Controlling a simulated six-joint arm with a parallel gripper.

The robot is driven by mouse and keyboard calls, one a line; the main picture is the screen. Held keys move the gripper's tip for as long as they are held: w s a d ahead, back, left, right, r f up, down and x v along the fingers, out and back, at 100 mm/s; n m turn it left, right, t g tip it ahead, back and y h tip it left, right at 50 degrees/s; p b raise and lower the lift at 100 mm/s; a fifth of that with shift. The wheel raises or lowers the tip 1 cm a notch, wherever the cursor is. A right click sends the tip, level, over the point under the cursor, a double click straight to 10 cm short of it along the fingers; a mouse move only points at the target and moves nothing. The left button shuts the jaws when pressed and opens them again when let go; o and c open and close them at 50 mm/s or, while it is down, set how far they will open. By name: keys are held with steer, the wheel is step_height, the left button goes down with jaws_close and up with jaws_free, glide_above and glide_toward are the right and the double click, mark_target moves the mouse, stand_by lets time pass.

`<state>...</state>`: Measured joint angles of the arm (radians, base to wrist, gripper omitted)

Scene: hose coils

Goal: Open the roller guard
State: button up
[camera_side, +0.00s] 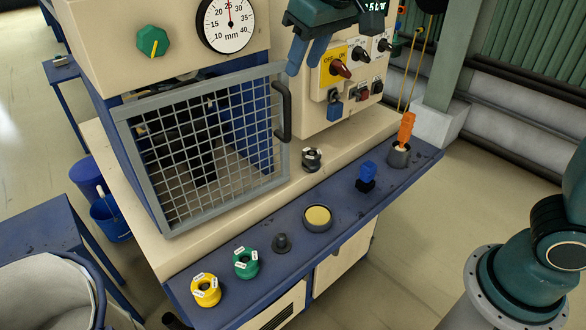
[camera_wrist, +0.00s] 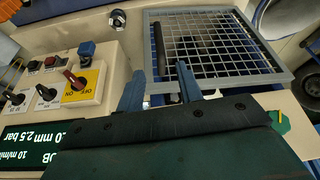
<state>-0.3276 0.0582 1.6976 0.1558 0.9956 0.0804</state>
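The roller guard (camera_side: 205,222) is a grey-framed wire mesh panel standing upright across the machine's front opening. Dark rollers show through its mesh. A black bar handle (camera_side: 285,110) is on its right side. In the wrist view the guard (camera_wrist: 262,82) lies beyond my fingers, with the handle (camera_wrist: 159,48) along its left edge. My gripper (camera_side: 305,68) has two blue fingers, spread apart with nothing between them. In the side view it is above the handle, near the control panel. In the wrist view the handle appears ahead, between the finger directions (camera_wrist: 158,68); I see no contact.
The control panel holds a red switch on a yellow plate (camera_side: 335,76) close to my gripper, and a blue padlock-like part (camera_side: 334,110). Floor space lies in front.

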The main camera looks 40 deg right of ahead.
mark_target(284, 114)
steer(key=x, duration=1.3)
steer(key=shift+f, duration=0.15)
jaws_close()
